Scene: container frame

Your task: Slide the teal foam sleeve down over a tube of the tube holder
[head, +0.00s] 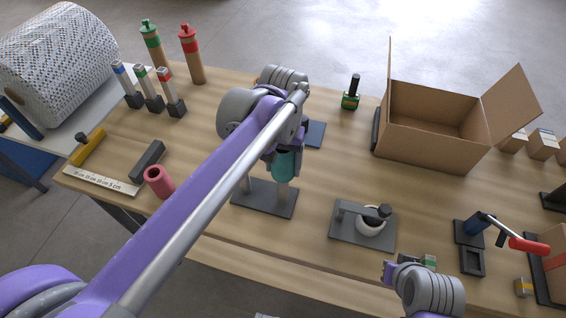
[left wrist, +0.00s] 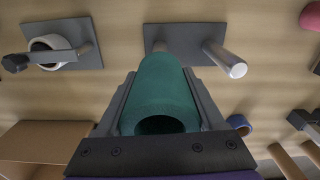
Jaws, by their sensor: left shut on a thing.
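The teal foam sleeve (head: 286,166) is held upright in my left gripper (head: 284,158), shut on it. In the left wrist view the sleeve (left wrist: 160,92) lies between both fingers, its near opening dark with no tube visible inside. The tube holder (head: 262,200) is a dark plate with two grey tubes. The sleeve is in line with the right tube (head: 283,194), whose lower part shows beneath it; I cannot tell whether the sleeve surrounds its top. The other tube (left wrist: 226,60) is bare. My right gripper (head: 391,272) is low at the right, its jaws unclear.
A pink sleeve (head: 159,182) and a grey block (head: 147,161) stand left of the holder. A plate with a white ring (head: 369,228) is to the right. An open cardboard box (head: 430,140) stands behind. In the left wrist view a blue ring (left wrist: 239,123) lies nearby.

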